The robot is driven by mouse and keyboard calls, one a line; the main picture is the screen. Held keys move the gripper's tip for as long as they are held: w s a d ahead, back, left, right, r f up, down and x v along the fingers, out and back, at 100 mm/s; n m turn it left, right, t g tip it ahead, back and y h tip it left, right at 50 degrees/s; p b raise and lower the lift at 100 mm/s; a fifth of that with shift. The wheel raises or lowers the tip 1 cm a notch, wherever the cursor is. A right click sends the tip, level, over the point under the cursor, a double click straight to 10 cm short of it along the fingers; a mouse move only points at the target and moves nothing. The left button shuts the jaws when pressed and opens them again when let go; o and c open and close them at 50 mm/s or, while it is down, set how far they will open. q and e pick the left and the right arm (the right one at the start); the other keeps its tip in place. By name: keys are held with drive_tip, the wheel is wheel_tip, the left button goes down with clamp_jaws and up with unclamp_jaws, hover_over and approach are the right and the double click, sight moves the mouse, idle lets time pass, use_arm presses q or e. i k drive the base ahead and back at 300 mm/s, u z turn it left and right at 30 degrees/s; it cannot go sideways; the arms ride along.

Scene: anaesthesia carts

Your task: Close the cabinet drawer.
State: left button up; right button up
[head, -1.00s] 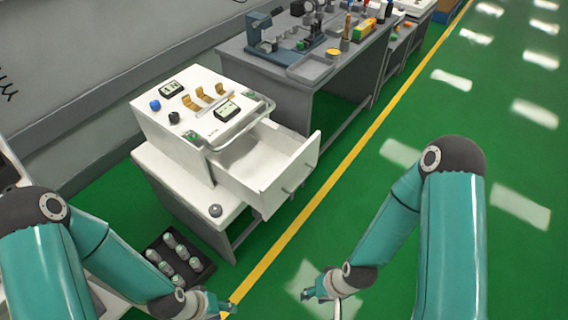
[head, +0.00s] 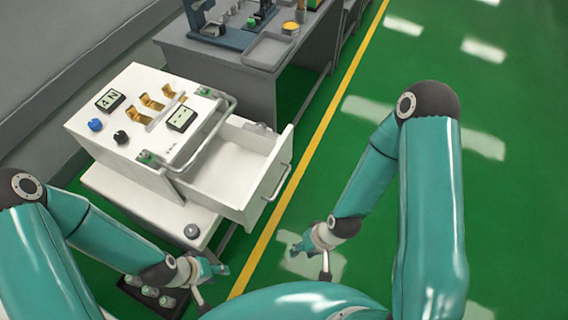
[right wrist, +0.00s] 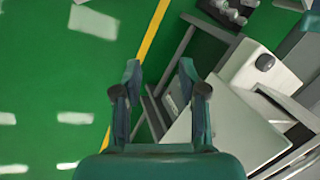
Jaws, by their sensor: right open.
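The white cabinet (head: 128,147) stands on a white stand at the left of the head view. Its drawer (head: 235,191) is pulled out towards the right, with a bar handle (head: 277,183) on its front. My right gripper (head: 309,258) is open and empty, in front of the drawer and apart from the handle. Its spread fingers also show in the right wrist view (right wrist: 160,72), with the pale drawer (right wrist: 232,125) to their right. My left gripper (head: 211,281) looks open and empty, nearer to me than the drawer and below the stand's front corner.
The white stand (head: 150,207) carries a dark round knob (head: 191,231). A black tray with several vials (head: 150,291) is low at the left. A grey workbench (head: 222,60) stands behind the cabinet. Green floor right of the yellow line (head: 313,145) is clear.

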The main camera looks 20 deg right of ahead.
sight(235, 176)
drive_tip(key=i, duration=0.25)
drive_tip(key=z, duration=0.65)
drive_tip(key=k, duration=1.4)
drive_tip(key=u, duration=0.5)
drive_tip(key=i, duration=1)
drive_tip(key=z, duration=0.05)
